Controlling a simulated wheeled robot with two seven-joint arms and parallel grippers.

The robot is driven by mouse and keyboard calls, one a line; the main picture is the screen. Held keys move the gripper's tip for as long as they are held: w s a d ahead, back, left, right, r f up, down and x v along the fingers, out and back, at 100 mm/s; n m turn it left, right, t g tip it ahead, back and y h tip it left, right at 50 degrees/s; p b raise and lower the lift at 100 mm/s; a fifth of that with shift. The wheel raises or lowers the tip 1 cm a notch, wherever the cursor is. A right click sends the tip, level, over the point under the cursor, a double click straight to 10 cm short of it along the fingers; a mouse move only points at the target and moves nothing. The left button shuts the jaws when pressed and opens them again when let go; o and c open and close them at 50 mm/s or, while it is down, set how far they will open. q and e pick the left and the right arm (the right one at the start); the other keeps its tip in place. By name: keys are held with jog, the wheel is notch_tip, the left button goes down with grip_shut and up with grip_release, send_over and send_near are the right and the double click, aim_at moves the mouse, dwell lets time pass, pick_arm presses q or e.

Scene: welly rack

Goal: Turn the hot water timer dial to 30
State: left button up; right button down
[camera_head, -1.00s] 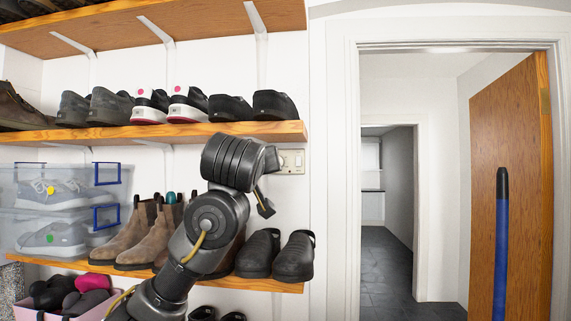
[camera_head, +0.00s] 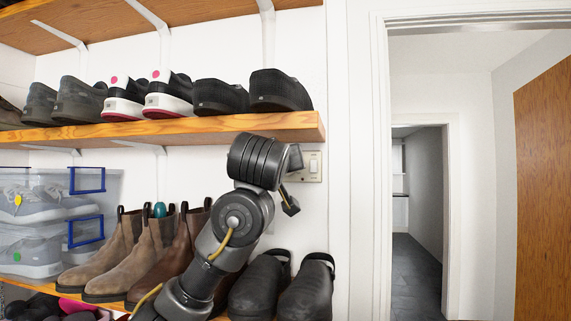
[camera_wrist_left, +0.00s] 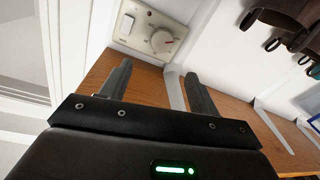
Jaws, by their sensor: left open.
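The timer dial (camera_wrist_left: 162,41) is a round knob with a red pointer mark on a cream wall plate (camera_wrist_left: 143,50), which also carries a switch (camera_wrist_left: 128,24). In the left wrist view it lies beyond my left gripper (camera_wrist_left: 158,85), whose two fingers are apart with nothing between them. The gripper does not touch the dial. In the head view the plate (camera_head: 315,166) shows its switch on the white wall, while my left arm covers the dial. The dial's numbers are too small to read.
A wooden shelf (camera_head: 200,131) with several shoes runs above my arm. Boots (camera_head: 104,255) and black clogs (camera_head: 307,288) stand on a lower shelf. Clear boxes (camera_head: 100,190) are at the left. A white door frame (camera_head: 378,200) stands to the right of the plate.

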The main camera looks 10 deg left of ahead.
pick_arm(q)
jog(key=w+p, duration=0.4)
jog(key=w, duration=0.6)
jog(key=shift+w+a+f+p, duration=0.3)
jog(key=shift+a+f+p, duration=0.05)
jog(key=shift+a, duration=0.1)
pick_arm(e)
jog(key=r, duration=0.3)
jog(key=w+r, duration=0.1)
jog(key=r, duration=0.1)
jog(key=shift+d+r, duration=0.1)
pick_arm(q)
jog(key=shift+c, duration=1)
jog(key=c, duration=0.8)
jog(key=shift+o, duration=0.2)
pick_arm(e)
jog(key=shift+w+a, duration=0.1)
jog(key=shift+a, duration=0.1)
pick_arm(q)
jog(key=shift+m, duration=0.3)
pick_arm(e)
jog(key=shift+d, duration=0.1)
